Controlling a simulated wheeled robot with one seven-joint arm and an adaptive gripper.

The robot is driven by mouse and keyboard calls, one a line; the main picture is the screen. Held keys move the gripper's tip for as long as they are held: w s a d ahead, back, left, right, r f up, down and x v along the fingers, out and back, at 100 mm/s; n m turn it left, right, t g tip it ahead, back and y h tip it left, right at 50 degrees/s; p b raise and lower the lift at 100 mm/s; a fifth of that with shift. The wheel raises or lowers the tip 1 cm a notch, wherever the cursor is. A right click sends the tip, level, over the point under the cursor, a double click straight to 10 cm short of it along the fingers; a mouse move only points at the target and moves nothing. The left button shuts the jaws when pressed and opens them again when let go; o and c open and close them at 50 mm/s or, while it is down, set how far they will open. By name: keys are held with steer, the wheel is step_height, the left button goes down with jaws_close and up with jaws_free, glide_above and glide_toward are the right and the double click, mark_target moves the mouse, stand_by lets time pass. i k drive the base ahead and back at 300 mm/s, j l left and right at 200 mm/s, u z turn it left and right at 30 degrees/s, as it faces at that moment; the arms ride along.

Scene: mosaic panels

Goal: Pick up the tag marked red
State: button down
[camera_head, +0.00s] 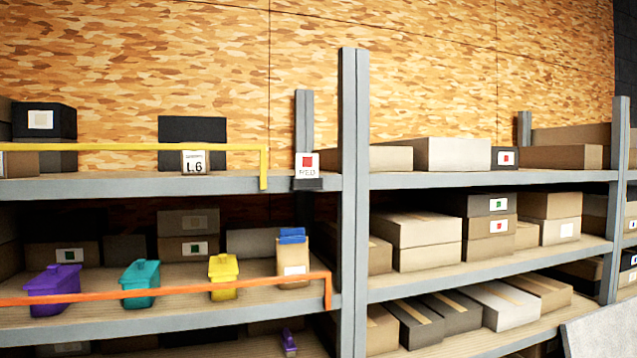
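A small white tag (307,165) with a red square and the word RED stands at the right end of the left shelf unit's upper shelf. It has a dark base at the shelf's front edge, close to the grey upright. My gripper is not in view.
A yellow rail (130,147) runs along the upper left shelf and ends left of the tag. An orange rail (170,290) crosses the shelf below, in front of purple, teal and yellow lidded pots. A grey upright (354,200) rises right of the tag.

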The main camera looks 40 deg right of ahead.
mark_target(305, 165)
steer(key=z, duration=1.05)
